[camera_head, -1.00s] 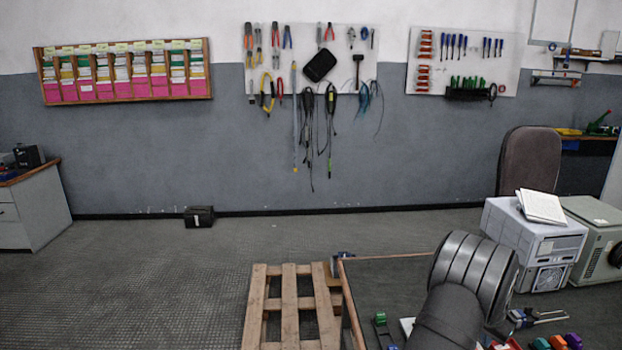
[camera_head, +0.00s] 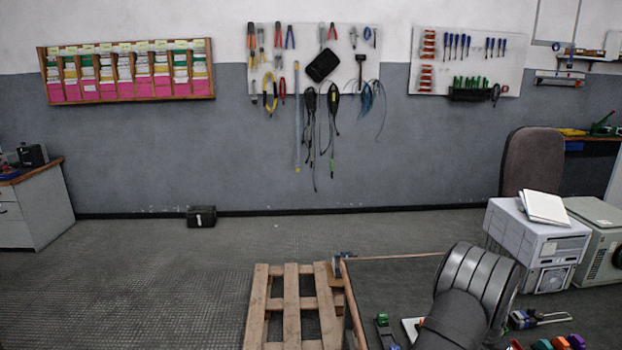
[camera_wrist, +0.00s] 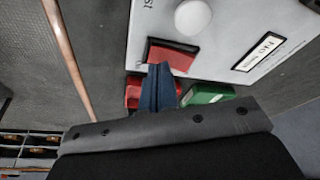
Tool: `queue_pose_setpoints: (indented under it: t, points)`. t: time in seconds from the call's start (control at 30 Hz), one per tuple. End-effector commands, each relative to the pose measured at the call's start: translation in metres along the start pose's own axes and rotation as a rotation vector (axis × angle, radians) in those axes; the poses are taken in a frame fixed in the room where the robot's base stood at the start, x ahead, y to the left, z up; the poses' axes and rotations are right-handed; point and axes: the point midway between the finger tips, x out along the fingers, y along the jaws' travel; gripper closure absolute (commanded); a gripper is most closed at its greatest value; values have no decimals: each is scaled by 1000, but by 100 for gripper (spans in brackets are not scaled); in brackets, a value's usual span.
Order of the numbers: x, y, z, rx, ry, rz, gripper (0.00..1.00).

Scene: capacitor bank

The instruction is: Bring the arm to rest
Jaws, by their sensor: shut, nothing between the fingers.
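My gripper (camera_wrist: 159,72) shows in the wrist view as dark blue fingers, shut and empty. Its tips are in front of a white panel (camera_wrist: 225,38) with a red square (camera_wrist: 171,55), a pale round knob (camera_wrist: 192,16) and a printed label. I cannot tell whether the tips touch the red square. A red block (camera_wrist: 134,92) and a green block (camera_wrist: 208,95) show beside the fingers. In the head view my arm's dark links are at the lower right, and the gripper is out of sight.
White equipment (camera_head: 540,245) stands behind.

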Motion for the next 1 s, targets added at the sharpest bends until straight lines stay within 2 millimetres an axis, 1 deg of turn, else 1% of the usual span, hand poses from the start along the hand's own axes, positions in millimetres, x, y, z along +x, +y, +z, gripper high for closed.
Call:
queue_pose_setpoints:
  t: [0.03,0.17,0.57,0.67,0.73,0.97,1.0]
  points:
    - [4,0,1,0,0,0,100]
    - [10,0,3,0,0,0,100]
    - [4,0,1,0,1,0,100]
    - [-5,0,-2,0,3,0,100]
    - [-14,0,-5,0,2,0,100]
    - [-58,0,-18,1,4,-1,100]
    - [-54,0,-16,1,-2,0,100]
